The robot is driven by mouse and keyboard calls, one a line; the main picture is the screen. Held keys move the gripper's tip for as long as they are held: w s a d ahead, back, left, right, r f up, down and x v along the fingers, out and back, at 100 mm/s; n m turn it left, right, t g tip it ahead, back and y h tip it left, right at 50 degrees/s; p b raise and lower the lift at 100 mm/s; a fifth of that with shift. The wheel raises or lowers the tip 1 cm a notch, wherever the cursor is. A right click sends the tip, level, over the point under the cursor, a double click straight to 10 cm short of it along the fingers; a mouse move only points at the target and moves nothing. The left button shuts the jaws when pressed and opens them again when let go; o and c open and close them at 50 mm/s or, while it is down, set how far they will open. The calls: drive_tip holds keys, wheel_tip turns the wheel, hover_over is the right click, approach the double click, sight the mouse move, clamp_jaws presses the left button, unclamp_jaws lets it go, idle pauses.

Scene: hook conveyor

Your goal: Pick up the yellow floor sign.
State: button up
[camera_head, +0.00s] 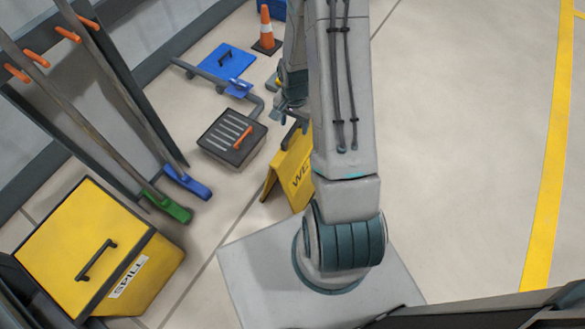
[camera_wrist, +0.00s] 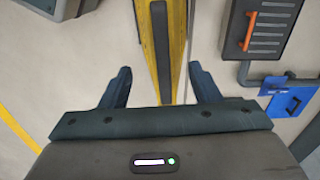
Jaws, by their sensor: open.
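The yellow floor sign (camera_head: 288,173) stands as an A-frame on the floor, partly hidden behind my arm in the head view. Dark lettering beginning "WE" shows on its face. In the wrist view the sign (camera_wrist: 180,58) is seen from above, with a dark handle strip along its top. My gripper (camera_wrist: 160,82) is open, with one finger on each side of the sign and a gap to it on both sides. Nothing is gripped.
A dark grated drain box (camera_head: 232,138) with an orange handle stands left of the sign. Beyond it are a blue panel (camera_head: 227,62) and an orange cone (camera_head: 266,30). A yellow spill bin (camera_head: 90,250) and leaning brooms (camera_head: 165,205) are at left. Floor at right is clear.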

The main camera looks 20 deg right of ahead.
sight(292, 129)
drive_tip(key=f, duration=0.2)
drive_tip(key=f+b, duration=0.1)
drive_tip(key=f, duration=0.1)
drive_tip(key=f+b, duration=0.1)
drive_tip(key=f, duration=0.1)
drive_tip(key=shift+a, duration=0.35)
drive_tip(key=shift+r, duration=0.1)
clamp_jaws()
drive_tip(key=shift+w, duration=0.1)
idle(0.9)
